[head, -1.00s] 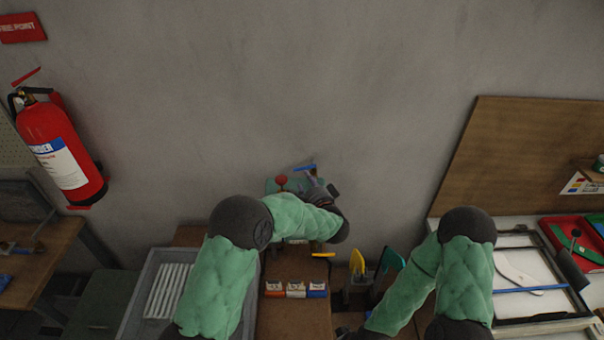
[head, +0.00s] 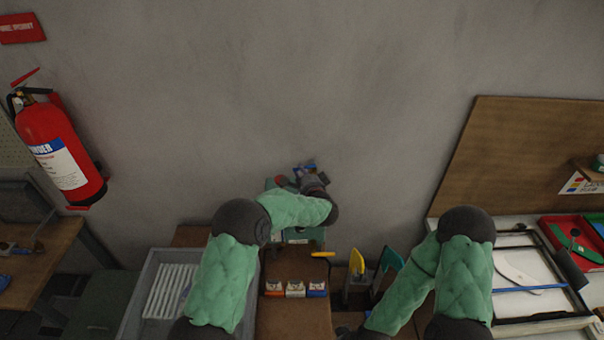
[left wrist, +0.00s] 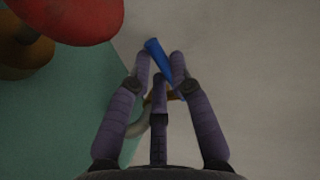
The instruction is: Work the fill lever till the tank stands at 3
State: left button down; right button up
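The teal tank (left wrist: 55,115) stands against the wall; in the head view (head: 297,234) my left arm covers much of it. A red knob (left wrist: 70,15) shows close at the upper left of the left wrist view. The blue fill lever (left wrist: 158,55) runs slantwise between the fingertips of my left gripper (left wrist: 161,62), which is closed in around it. In the head view the lever's blue (head: 311,167) shows just beyond my left gripper (head: 308,176). I cannot read any level on the tank. My right arm reaches down to the bottom edge, its fingers out of view.
Three small containers with red, orange and blue bases (head: 296,289) stand on the brown bench (head: 293,320). A grey tray (head: 138,300) lies left, and yellow (head: 357,265) and teal (head: 391,262) upright shapes stand right. The wall is close behind the tank.

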pick_arm(q)
jog(key=shift+w+a+m+h, duration=0.2)
jog(key=shift+m+h, duration=0.3)
jog(key=shift+h, duration=0.2)
jog(key=shift+w+a+m+t+h, duration=0.1)
jog(key=shift+w+m+t+h, duration=0.2)
jog(key=shift+m+h, duration=0.4)
jog(key=shift+s, duration=0.1)
jog(key=c, duration=1.1)
grip_release()
jog(key=v, duration=1.2)
jog(key=shift+a, duration=0.1)
